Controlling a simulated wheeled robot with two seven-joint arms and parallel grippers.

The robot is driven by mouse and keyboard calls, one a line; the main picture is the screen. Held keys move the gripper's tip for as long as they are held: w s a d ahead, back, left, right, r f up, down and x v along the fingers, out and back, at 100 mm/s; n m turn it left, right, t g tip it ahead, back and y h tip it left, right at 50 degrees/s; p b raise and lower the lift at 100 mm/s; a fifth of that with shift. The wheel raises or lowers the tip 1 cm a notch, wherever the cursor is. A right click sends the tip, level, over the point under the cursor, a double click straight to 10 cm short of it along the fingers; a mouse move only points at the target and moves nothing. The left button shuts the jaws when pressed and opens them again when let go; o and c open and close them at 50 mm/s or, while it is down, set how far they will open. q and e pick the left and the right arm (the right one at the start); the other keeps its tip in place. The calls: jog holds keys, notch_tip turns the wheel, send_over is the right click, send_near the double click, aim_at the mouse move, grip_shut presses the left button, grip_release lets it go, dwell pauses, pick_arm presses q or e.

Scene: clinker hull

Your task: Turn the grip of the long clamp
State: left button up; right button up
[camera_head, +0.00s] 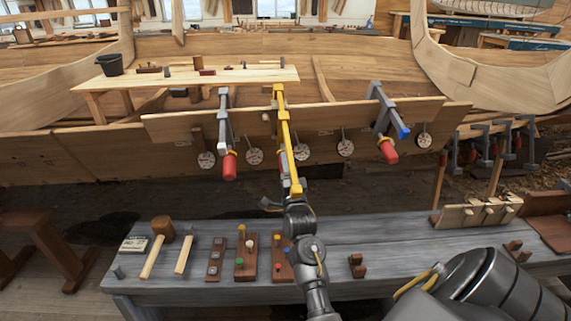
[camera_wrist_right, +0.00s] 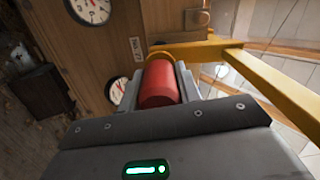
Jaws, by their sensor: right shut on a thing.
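The long clamp (camera_head: 287,135) is yellow and hangs over the plank edge, its bar running down towards my right gripper (camera_head: 297,205). In the right wrist view its yellow bar (camera_wrist_right: 262,78) crosses at the upper right. Its red grip (camera_wrist_right: 160,85) lies between the two fingers of my right gripper (camera_wrist_right: 162,78), which is shut on it. My left gripper is not in view.
Grey clamps with red grips hang on the plank to the left (camera_head: 223,130) and right (camera_head: 383,115). Round dials (camera_head: 254,156) line the plank. The grey bench (camera_head: 395,255) below carries a mallet (camera_head: 158,245) and small wooden racks (camera_head: 246,258).

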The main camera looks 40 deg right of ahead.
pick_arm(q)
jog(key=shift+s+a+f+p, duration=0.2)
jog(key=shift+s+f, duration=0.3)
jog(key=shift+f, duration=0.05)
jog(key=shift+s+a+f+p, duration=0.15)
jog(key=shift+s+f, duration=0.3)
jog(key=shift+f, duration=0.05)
pick_arm(e)
jog(key=shift+f+m, duration=0.1)
jog(key=shift+m, duration=2)
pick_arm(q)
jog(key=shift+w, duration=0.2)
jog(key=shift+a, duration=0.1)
pick_arm(e)
jog(key=o, duration=1)
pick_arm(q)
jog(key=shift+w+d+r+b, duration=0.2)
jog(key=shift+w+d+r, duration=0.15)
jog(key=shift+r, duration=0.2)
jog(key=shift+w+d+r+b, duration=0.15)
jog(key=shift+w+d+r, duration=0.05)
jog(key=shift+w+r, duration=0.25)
pick_arm(e)
jog(key=v, duration=0.7)
jog(key=shift+s, duration=0.2)
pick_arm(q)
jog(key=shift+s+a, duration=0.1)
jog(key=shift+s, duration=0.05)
pick_arm(e)
jog(key=shift+f, duration=0.1)
